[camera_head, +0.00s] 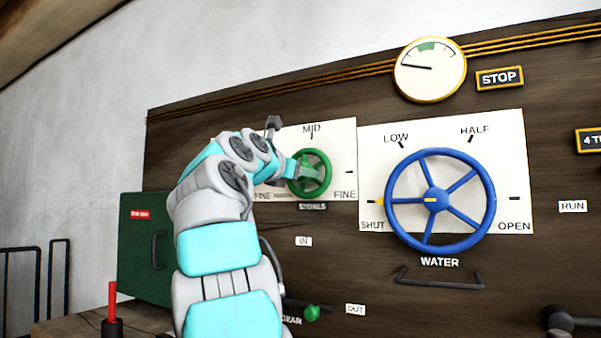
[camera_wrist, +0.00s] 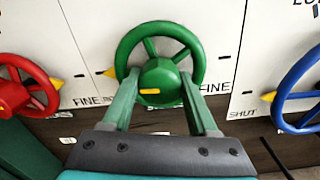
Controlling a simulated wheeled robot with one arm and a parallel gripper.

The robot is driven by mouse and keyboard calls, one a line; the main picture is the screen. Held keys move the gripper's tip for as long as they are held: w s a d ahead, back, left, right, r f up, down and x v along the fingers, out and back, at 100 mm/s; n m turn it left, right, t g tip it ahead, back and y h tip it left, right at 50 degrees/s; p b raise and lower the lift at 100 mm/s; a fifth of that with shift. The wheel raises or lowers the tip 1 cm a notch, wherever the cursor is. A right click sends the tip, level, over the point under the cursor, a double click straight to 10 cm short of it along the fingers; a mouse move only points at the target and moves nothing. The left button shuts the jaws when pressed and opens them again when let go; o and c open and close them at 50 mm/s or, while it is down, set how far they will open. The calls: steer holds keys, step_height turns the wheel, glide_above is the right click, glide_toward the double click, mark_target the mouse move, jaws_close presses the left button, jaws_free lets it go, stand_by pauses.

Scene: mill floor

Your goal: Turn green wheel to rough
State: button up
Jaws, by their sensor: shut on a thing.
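The green wheel (camera_wrist: 160,27) is mounted on a white plate and faces me in the wrist view. Its yellow pointer (camera_wrist: 108,72) points left. My gripper (camera_wrist: 160,88) is shut on the wheel, one finger on each side of its green hub. In the head view the green wheel (camera_head: 316,188) is at the end of my arm, with my gripper (camera_head: 299,174) on its left part. MID (camera_head: 312,129) is printed above the wheel and FINE (camera_head: 345,195) at its lower right.
A blue WATER wheel (camera_head: 487,201) is close on the right, its pointer toward SHUT. A red wheel (camera_wrist: 12,97) is close on the left in the wrist view. A small green knob (camera_head: 312,313) sits below, and a dark green box (camera_head: 140,265) stands left.

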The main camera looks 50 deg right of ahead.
steer(key=shift+f+n, duration=0.1)
steer(key=shift+n, duration=0.4)
steer(key=o, duration=1.4)
steer(key=shift+c, duration=0.2)
steer(key=shift+a, duration=0.15)
steer(key=v, duration=0.7)
steer(key=shift+a, duration=0.3)
steer(key=shift+s, duration=0.15)
